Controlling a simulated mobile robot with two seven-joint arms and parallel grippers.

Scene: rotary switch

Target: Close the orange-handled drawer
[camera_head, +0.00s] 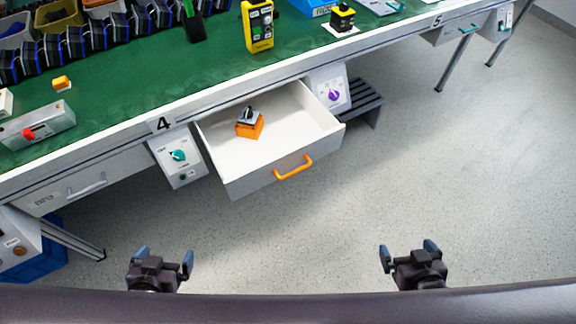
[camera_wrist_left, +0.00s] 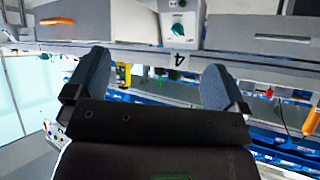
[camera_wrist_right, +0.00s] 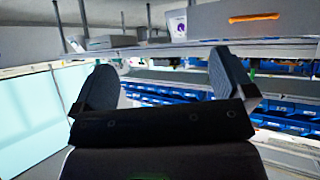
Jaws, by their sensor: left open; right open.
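The white drawer (camera_head: 260,180) under the green workbench is pulled out, with its orange handle (camera_head: 293,168) on the front. Inside lies an orange and grey rotary switch (camera_head: 250,124). The orange handle also shows at the upper left of the left wrist view (camera_wrist_left: 57,21) and the upper right of the right wrist view (camera_wrist_right: 254,17). My left gripper (camera_head: 166,254) is open and empty, in front of the bench, left of and nearer than the drawer. My right gripper (camera_head: 408,252) is open and empty, right of and nearer than the drawer. Neither touches it.
A panel with a teal knob (camera_head: 178,156) is left of the drawer; a purple-knob panel (camera_head: 333,94) is right of it. A closed grey-handled drawer (camera_head: 88,186) is further left. A dark step stool (camera_head: 364,102) stands behind right. The floor (camera_head: 290,235) in front is clear.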

